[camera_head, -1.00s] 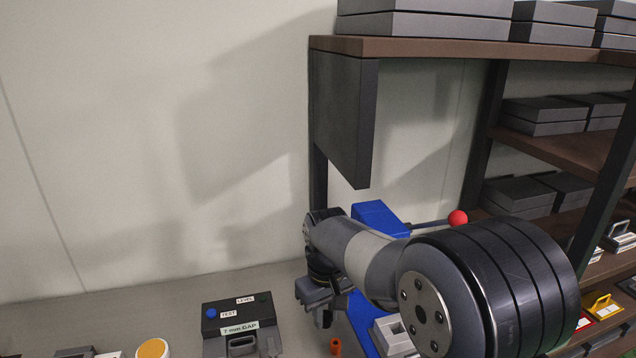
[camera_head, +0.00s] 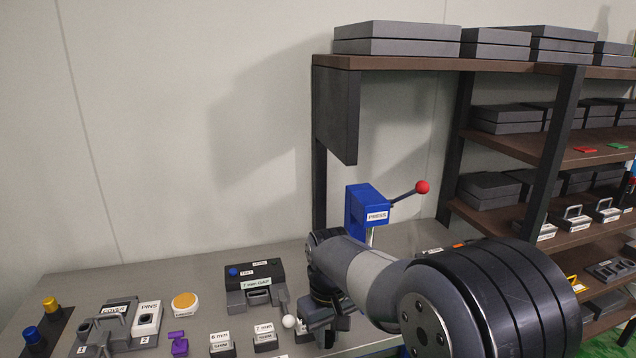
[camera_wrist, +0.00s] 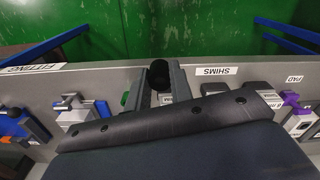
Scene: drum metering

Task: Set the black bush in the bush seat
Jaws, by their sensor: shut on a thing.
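In the wrist view my gripper (camera_wrist: 158,92) is shut on the black bush (camera_wrist: 159,74), a dark round piece between the two grey fingers. In the head view my gripper (camera_head: 322,322) is low over the bench, just right of the white ball knob, partly hidden by my arm. The bush cannot be made out there. No bush seat can be identified in either view; my arm covers the bench below the blue press (camera_head: 364,208).
The 7 mm gap block (camera_head: 255,284) stands left of my gripper, with 6 mm (camera_head: 221,344) and 7 mm shim holders (camera_head: 265,338) in front. The press has a red-knobbed lever (camera_head: 422,187). A shelf rack (camera_head: 566,140) fills the right. Bare bench lies at the back left.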

